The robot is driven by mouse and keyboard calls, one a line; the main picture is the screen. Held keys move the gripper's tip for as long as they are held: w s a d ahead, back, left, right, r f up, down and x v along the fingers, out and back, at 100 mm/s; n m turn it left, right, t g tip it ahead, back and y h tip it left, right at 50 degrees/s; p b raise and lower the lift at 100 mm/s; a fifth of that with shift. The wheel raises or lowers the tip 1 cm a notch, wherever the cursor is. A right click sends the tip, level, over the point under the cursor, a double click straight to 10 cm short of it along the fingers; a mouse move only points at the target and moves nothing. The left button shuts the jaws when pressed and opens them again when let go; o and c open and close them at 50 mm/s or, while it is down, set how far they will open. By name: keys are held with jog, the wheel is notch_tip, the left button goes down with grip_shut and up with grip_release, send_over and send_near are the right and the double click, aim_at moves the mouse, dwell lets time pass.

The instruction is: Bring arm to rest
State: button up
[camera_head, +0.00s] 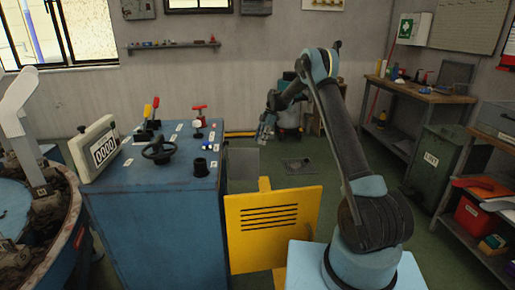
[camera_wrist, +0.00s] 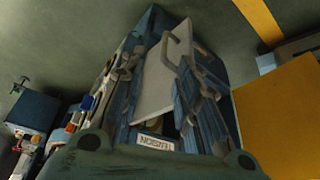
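My arm rises from its light-blue base at the lower right of the head view and bends over at the top. My gripper (camera_head: 266,130) hangs from it, tip downward, in front of the back wall and to the right of the blue control cabinet (camera_head: 155,215). It looks empty, but its fingers are too small there to tell open from shut. The wrist view shows a greenish rounded body along the bottom edge. Dark blue-grey links and a pale panel (camera_wrist: 165,85) stand beyond it; I cannot clearly separate fingers from background there.
A yellow slotted panel (camera_head: 270,228) stands between the cabinet and my base. A counter box (camera_head: 97,148) and levers top the cabinet. A round machine (camera_head: 60,215) is at left. A workbench (camera_head: 418,93), green bin (camera_head: 432,165) and shelves (camera_head: 485,215) line the right. Green floor lies between.

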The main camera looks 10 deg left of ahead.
jog(key=shift+w+d+r, duration=0.15)
jog(key=shift+d+r, duration=0.05)
jog(key=shift+r, duration=0.2)
jog(key=shift+d, duration=0.1)
